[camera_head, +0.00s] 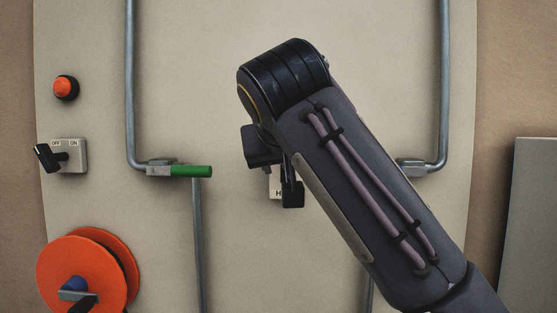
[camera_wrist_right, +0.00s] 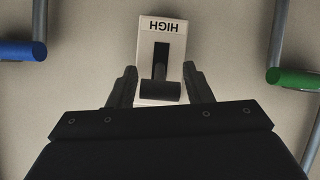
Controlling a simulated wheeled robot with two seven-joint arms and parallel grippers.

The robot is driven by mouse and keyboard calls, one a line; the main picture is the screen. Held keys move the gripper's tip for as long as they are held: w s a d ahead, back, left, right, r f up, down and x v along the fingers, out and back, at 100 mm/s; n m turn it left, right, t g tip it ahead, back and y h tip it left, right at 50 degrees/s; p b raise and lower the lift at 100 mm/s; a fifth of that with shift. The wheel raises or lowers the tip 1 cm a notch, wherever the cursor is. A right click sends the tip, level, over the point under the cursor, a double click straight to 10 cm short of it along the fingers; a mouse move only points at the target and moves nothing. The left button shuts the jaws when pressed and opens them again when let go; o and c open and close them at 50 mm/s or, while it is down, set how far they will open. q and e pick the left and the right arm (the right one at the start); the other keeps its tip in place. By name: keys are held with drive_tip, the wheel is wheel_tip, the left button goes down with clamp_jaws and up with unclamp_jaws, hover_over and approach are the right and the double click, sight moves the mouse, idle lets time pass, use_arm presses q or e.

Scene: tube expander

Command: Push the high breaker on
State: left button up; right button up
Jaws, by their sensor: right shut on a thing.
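The high breaker (camera_wrist_right: 178,52) is a pale block marked HIGH, upside down in the right wrist view, with a dark slot and a black lever (camera_wrist_right: 160,90). The lever is at the block's end away from the label. My right gripper (camera_wrist_right: 160,72) has a finger on each side of the breaker and is shut on it. In the head view only a small pale part of the breaker (camera_head: 275,186), with an H, shows; my right arm and gripper (camera_head: 292,190) hide the rest. My left gripper is not in view.
A green-ended pipe handle (camera_head: 190,171) is left of the breaker; a blue-ended one (camera_wrist_right: 20,51) shows in the wrist view. An OFF/ON switch (camera_head: 75,155), an orange button (camera_head: 65,87) and orange discs (camera_head: 75,270) are at the panel's left. A grey box (camera_head: 535,225) stands right.

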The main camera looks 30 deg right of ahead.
idle(0.6)
drive_tip(key=o, duration=1.3)
drive_tip(key=shift+w, duration=0.1)
drive_tip(key=v, duration=0.8)
drive_tip(key=shift+w+d+r, duration=0.1)
